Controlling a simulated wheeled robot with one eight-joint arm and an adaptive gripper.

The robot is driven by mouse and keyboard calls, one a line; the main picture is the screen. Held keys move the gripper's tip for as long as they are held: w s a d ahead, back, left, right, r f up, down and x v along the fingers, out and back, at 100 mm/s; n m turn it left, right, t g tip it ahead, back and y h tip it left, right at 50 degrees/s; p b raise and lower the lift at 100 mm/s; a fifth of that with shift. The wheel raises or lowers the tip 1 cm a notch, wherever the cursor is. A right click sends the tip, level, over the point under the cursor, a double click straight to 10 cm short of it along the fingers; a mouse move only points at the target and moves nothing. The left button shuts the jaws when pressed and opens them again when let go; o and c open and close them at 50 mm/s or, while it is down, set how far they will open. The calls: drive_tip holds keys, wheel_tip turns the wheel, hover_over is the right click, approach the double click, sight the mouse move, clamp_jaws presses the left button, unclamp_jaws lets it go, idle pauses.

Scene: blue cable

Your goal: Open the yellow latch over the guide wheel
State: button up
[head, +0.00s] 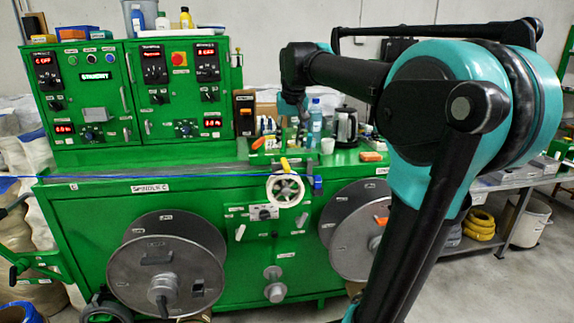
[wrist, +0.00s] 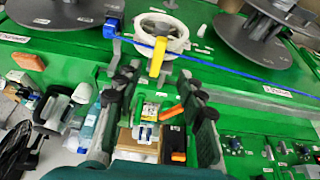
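The white guide wheel (head: 285,189) is on the front of the green machine, and it also shows at the top of the wrist view (wrist: 165,32). The small yellow latch (head: 285,165) is at the wheel's upper rim; in the wrist view the latch (wrist: 157,57) crosses the blue cable (wrist: 225,62). The cable (head: 130,175) runs across the machine front. My gripper (wrist: 156,78) is open and empty, its two dark fingers apart. The latch shows beyond and between the fingertips, with no visible contact. In the head view my gripper is small and partly hidden by the arm.
Bottles (head: 314,120), a kettle (head: 346,127) and an orange block (head: 371,156) stand on the machine top near the wheel. Large grey reels (head: 166,265) flank it below. A control cabinet (head: 130,95) rises at left.

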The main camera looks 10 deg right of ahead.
sight(287, 166)
drive_tip(key=x, duration=1.1)
drive_tip(key=shift+w+f, duration=0.2)
drive_tip(key=shift+f, duration=0.15)
drive_tip(key=shift+c, duration=0.4)
clamp_jaws()
